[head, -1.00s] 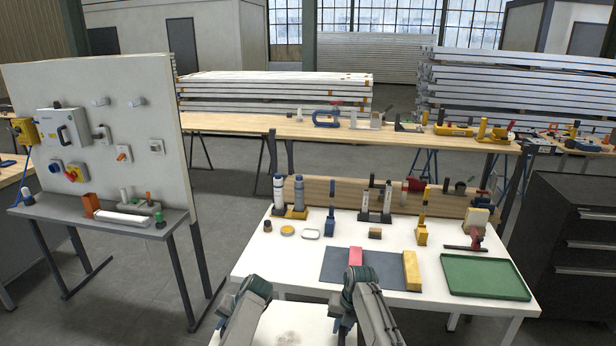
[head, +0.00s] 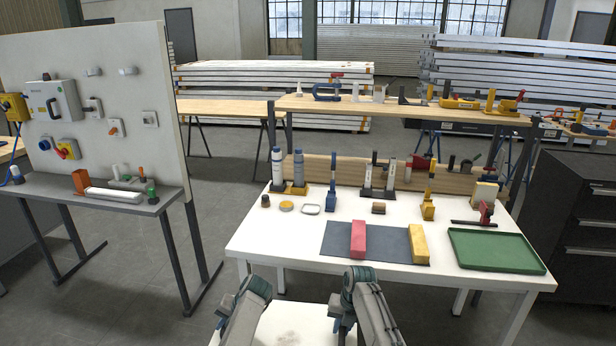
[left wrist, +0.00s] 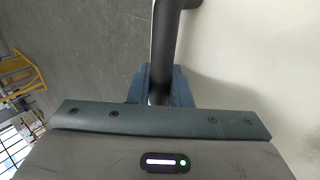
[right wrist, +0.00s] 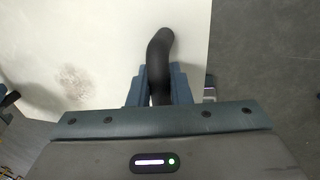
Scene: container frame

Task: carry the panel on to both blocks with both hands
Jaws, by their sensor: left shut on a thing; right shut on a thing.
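A white panel (head: 285,326) with a faint grey smudge lies low in the head view, between my two grippers and short of the table. My left gripper (head: 256,287) is shut on a dark bar-like handle at its left side; the left wrist view shows this handle (left wrist: 162,60). My right gripper (head: 358,279) is shut on the right handle, shown in the right wrist view (right wrist: 159,62). A red block (head: 358,239) and a yellow block (head: 418,244) lie apart on a dark mat, beyond the panel.
The mat (head: 338,243) is on a white table (head: 262,240). A green tray (head: 497,250) is at the right, and bottles, clamps and small parts stand behind. A panel board with a shelf (head: 60,190) is at left, a dark cabinet (head: 575,220) at right.

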